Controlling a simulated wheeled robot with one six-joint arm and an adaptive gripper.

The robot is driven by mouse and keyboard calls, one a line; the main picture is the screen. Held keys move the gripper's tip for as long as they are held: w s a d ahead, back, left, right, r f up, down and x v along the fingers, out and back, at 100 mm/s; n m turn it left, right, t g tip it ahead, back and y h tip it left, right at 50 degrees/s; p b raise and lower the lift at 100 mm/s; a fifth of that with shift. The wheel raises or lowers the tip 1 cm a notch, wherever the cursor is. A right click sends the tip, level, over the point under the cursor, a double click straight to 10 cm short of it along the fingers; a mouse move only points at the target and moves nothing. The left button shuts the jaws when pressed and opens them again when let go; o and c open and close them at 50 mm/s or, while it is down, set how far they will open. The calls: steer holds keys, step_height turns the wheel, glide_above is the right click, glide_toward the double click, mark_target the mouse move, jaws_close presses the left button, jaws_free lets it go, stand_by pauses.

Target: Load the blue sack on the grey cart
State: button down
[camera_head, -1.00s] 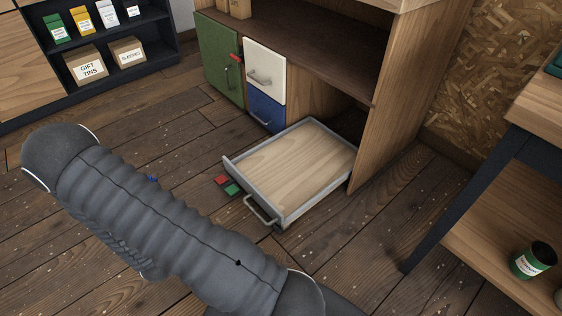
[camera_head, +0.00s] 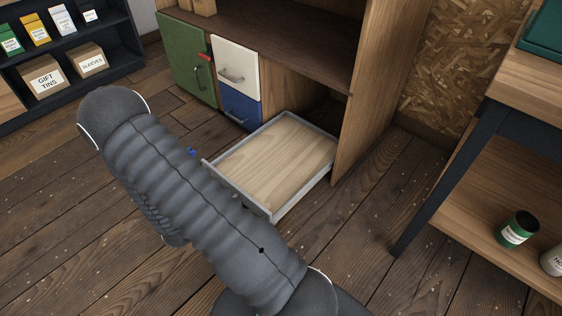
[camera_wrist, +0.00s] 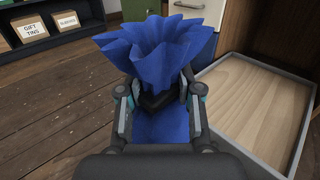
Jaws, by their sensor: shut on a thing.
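The blue sack (camera_wrist: 155,45) has a gathered, frilled top and fills the upper middle of the wrist view. My gripper (camera_wrist: 157,97) is shut on its neck; a strip of blue body shows below, between the fingers. In the head view my arm hides the gripper and most of the sack; a small blue bit (camera_head: 191,152) shows at the arm's edge and may be the sack. I cannot make out a wheeled grey cart. A grey-rimmed tray with a wood floor (camera_head: 328,166), like a pulled-out drawer, is empty; it is right of the gripper in the wrist view (camera_wrist: 295,112).
A wooden cabinet has a green door (camera_head: 190,72), a white drawer (camera_head: 236,62) and a blue drawer (camera_head: 240,105). A dark shelf (camera_head: 103,73) with boxes stands at left. A workbench (camera_head: 470,140) with a green tin (camera_head: 517,232) is at right. The floor between is open.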

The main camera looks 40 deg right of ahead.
steer(key=s+d+m+g+h+b, duration=0.2)
steer(key=s+d+m+g, duration=0.15)
steer(key=d, duration=0.85)
steer(key=s+d+m+g+h+b, duration=0.25)
steer(key=d+g, duration=0.25)
steer(key=d, duration=0.7)
steer(key=s+d+m+g+h+b, duration=0.25)
steer(key=s+d+m+g, duration=0.2)
steer(key=d, duration=0.75)
steer(key=w+a+f+b, duration=0.2)
steer(key=w+a+f, duration=0.3)
steer(key=w+f, duration=0.5)
steer(key=shift+w+a+n, duration=0.35)
steer(key=shift+f, duration=0.1)
steer(key=c, duration=0.8)
jaws_free()
steer(key=shift+f, duration=0.1)
steer(key=shift+o, duration=0.2)
